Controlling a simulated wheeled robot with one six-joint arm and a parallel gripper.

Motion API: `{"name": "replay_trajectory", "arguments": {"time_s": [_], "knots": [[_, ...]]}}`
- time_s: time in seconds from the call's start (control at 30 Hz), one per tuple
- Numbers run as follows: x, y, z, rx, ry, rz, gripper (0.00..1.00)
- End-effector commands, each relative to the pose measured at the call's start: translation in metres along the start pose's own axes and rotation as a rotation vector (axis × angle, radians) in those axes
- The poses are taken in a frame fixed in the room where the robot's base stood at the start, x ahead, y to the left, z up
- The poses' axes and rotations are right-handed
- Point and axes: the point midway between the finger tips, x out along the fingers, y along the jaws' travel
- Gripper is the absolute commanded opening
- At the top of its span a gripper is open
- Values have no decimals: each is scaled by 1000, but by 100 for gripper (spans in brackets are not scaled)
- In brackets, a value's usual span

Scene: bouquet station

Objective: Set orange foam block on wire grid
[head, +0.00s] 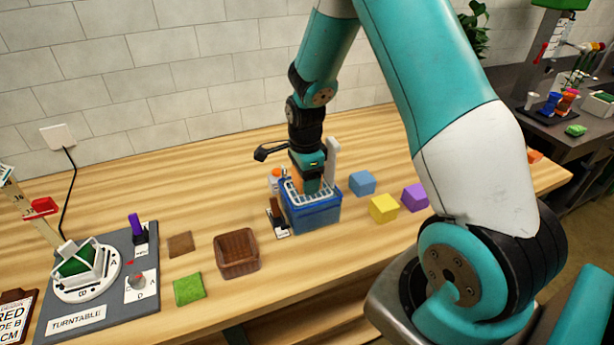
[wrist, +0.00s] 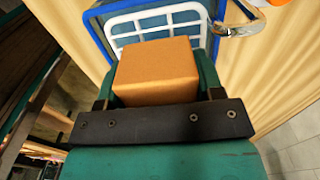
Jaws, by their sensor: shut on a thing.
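The orange foam block (wrist: 158,72) is between the fingers of my gripper (wrist: 158,85) in the wrist view. In the head view my gripper (head: 308,180) points down over the blue bin, and a sliver of the orange block (head: 297,183) shows beside it. The white wire grid (wrist: 187,18) lies across the top of the blue bin; it also shows in the head view (head: 322,190). The block overlaps the grid in the wrist view. I cannot tell whether it touches the grid.
The blue bin (head: 316,215) stands on the wooden table. Blue (head: 362,183), yellow (head: 383,208) and purple (head: 415,197) blocks sit to its right. A brown box (head: 237,252), a green pad (head: 189,289) and a turntable station (head: 85,270) are to its left. A metal faucet-like part (wrist: 240,25) is near the grid.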

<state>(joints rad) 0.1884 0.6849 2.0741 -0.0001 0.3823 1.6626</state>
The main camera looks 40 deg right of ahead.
Motion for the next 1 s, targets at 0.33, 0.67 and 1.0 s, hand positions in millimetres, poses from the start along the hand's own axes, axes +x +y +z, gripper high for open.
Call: {"name": "replay_trajectory", "arguments": {"time_s": [0.33,0.67,1.0], "knots": [[0,0,0,0,0,0,36],[0,0,0,0,0,0,91],[0,0,0,0,0,0,100]]}}
